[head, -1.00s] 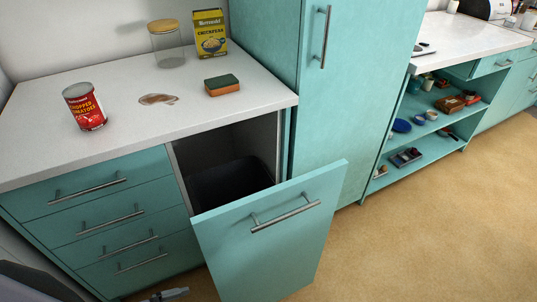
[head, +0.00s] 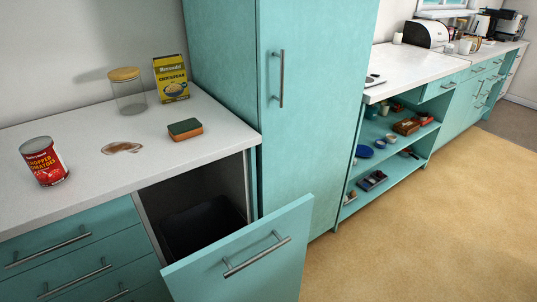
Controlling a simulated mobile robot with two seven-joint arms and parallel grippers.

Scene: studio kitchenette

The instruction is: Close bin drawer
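The bin drawer's teal front panel (head: 245,262) stands pulled out from the counter, with a metal bar handle (head: 257,255) on its outer face. Behind it the dark bin (head: 200,225) sits partly inside the open cabinet bay. The panel's lower part runs out of the bottom of the head view. Neither of my grippers shows in the head view now.
The counter (head: 90,180) holds a tomato can (head: 44,162), a glass jar (head: 128,95), a yellow chickpea box (head: 171,79), a sponge (head: 185,129) and a brown spill (head: 122,147). A tall teal cabinet (head: 315,120) stands right of the bay. The floor (head: 410,235) at right is clear.

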